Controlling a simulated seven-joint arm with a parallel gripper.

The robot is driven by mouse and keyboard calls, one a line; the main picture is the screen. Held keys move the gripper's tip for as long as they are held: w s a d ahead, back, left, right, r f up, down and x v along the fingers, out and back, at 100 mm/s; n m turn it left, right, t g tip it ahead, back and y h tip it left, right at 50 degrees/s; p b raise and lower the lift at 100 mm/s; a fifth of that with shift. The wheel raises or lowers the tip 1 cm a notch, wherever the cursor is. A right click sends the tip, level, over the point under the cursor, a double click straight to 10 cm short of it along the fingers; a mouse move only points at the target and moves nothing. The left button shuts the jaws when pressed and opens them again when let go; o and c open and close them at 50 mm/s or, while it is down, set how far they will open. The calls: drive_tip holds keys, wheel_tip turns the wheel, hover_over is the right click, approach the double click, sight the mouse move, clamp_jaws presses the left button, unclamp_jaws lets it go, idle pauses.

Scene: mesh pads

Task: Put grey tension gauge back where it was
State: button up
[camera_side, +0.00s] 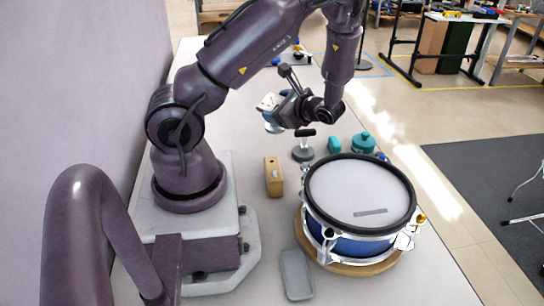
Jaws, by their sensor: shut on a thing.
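The grey tension gauge (273,124) is held up above the table, left of and beyond the drum. It shows a pale dial-like face and a small rounded grey-blue foot below. My gripper (272,106) points to the left and is shut on it; the fingers are small here and partly hide its body. The gauge looks tilted and clear of the table. The blue drum (351,246) with a pale grey head stands on a round wooden base, nearer and to the right. A grey shallow tray (296,275) lies empty left of the drum.
A wooden block (273,176) stands left of the drum. A dark grey disc with a stem and black crossbar (303,152), a small teal piece (334,145) and a teal knobbed object (363,143) stand behind the drum. The table (243,147) is bare below the gauge.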

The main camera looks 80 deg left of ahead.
sight(275, 133)
drive_tip(key=f, duration=0.1)
drive_tip(key=s+f, duration=0.1)
drive_tip(key=f, duration=0.1)
drive_tip(key=shift+a+f+n+g, duration=0.15)
drive_tip(key=shift+f+n+g, duration=0.1)
drive_tip(key=shift+n+g, duration=0.05)
drive_tip(key=shift+f, duration=2.3)
drive_tip(key=shift+f, duration=0.4)
drive_tip(key=shift+f, duration=0.2)
drive_tip(key=o, duration=1.3)
drive_tip(key=shift+w+f, duration=0.1)
drive_tip(key=shift+o, duration=0.3)
drive_tip(key=shift+h, duration=0.3)
drive_tip(key=shift+d+f, duration=0.1)
drive_tip(key=shift+d, duration=0.1)
